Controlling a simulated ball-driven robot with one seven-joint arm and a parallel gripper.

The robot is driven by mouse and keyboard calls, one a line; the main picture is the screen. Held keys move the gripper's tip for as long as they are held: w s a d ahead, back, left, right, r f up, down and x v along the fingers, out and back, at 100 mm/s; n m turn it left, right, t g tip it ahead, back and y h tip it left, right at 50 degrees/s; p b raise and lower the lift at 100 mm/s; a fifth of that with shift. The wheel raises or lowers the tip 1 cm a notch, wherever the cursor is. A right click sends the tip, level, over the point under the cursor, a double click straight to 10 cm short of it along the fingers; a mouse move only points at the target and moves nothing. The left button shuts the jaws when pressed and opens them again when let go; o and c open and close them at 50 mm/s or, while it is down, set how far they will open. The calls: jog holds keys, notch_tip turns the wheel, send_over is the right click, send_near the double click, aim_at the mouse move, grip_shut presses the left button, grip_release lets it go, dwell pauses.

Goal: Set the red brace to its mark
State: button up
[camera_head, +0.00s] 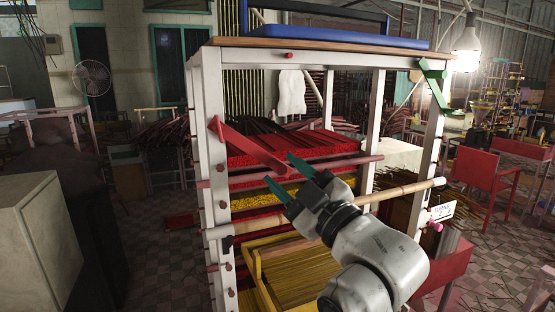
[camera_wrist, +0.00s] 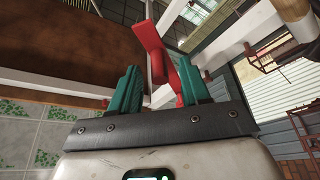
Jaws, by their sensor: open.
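The red brace (camera_head: 245,144) is a flat red bar on the left front post of the white rack (camera_head: 213,160). It slopes down to the right from the post, and its lower end lies close to my gripper's fingertips. My gripper (camera_head: 280,172) is open, with two teal fingers pointing up and left toward that lower end. In the wrist view the red brace (camera_wrist: 151,44) shows beyond and between the fingers of my gripper (camera_wrist: 159,80). I cannot tell whether a finger touches it. I cannot make out a mark for the brace.
A green brace (camera_head: 432,87) is on the right front post. A pink-red rail (camera_head: 330,163) and a bamboo pole (camera_head: 385,199) cross the rack's front. A yellow tray (camera_head: 262,280) holds incense sticks below. A wooden top (camera_head: 300,43) covers the rack.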

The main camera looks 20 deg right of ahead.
aim_at(258, 154)
jog(key=shift+x, duration=1.35)
jog(key=shift+f, duration=0.1)
jog(key=shift+c, duration=0.2)
jog(key=shift+d, duration=0.1)
grip_shut()
